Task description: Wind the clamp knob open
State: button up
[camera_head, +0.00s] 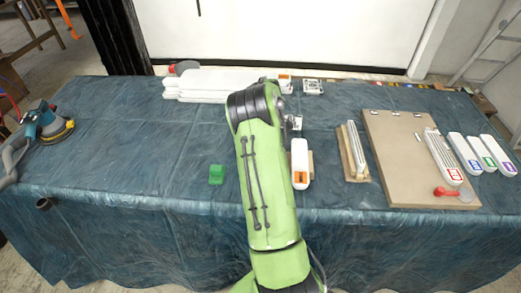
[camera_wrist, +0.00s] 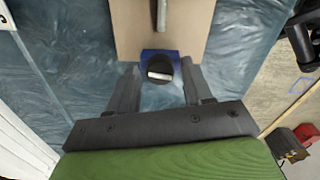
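In the wrist view a dark round knob with a pale bar across it (camera_wrist: 160,68) sits on a blue block (camera_wrist: 145,55) at the edge of a tan board (camera_wrist: 130,25). I take it for the clamp knob. My gripper (camera_wrist: 158,66) is open, with one dark finger to each side of the knob. Gaps show between the fingers and the knob, and I cannot tell how far above it they are. In the head view my own green arm hides the gripper, and I cannot make out the knob there.
The table has a blue cloth (camera_head: 120,150). A green block (camera_head: 216,175) lies left of my arm, and a sander (camera_head: 45,125) at the far left. White slabs (camera_head: 205,85) lie behind. A large tan board (camera_head: 405,150) and several labelled white pieces (camera_head: 465,153) are at right.

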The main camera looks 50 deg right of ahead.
jog(key=shift+o, duration=0.4)
notch_tip(320, 180, up, 16)
jog(key=p, duration=0.3)
jog(key=shift+f+p, duration=0.15)
jog(key=shift+p, duration=0.25)
